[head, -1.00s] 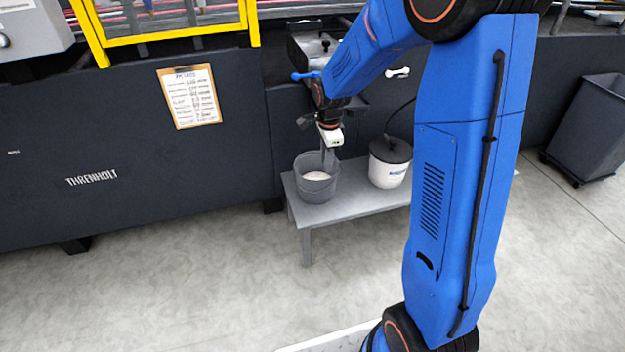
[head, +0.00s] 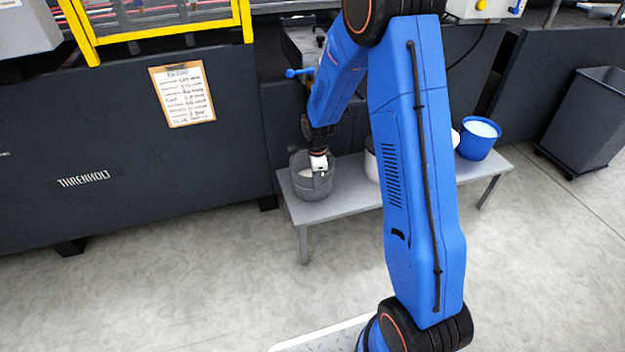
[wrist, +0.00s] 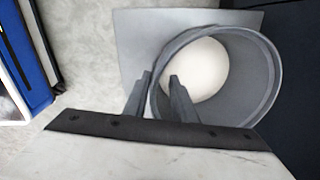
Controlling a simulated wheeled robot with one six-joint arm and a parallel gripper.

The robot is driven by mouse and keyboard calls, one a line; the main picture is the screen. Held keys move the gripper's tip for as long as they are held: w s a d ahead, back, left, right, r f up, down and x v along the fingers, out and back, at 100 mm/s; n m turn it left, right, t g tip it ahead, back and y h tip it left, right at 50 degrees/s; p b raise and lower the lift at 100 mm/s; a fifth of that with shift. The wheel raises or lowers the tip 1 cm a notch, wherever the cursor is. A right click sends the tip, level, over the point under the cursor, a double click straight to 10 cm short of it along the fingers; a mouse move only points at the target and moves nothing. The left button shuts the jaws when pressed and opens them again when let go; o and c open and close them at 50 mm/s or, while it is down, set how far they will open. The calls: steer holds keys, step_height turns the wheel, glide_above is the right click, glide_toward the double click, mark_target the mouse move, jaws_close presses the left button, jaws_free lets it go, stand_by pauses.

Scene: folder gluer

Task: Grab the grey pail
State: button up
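The grey pail (head: 313,188) stands upright on the left end of a low grey bench (head: 348,205), with pale contents inside. My gripper (head: 321,176) is lowered at the pail's rim, and its fingertips are hard to make out in the head view. In the wrist view, my gripper (wrist: 161,88) has its two fingers apart, straddling the left side of the pail's wall (wrist: 262,72). One finger is outside the pail and the other is inside, with a gap still showing between them.
A blue bucket (head: 477,140) stands on the right part of the bench. A white container (head: 371,160) is mostly hidden behind my arm. A dark machine panel (head: 130,130) stands directly behind the bench. A dark bin (head: 585,125) is at the far right. The floor in front is clear.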

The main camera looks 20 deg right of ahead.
steer(key=shift+f, duration=3.3)
jaws_close()
steer(key=shift+w, duration=0.1)
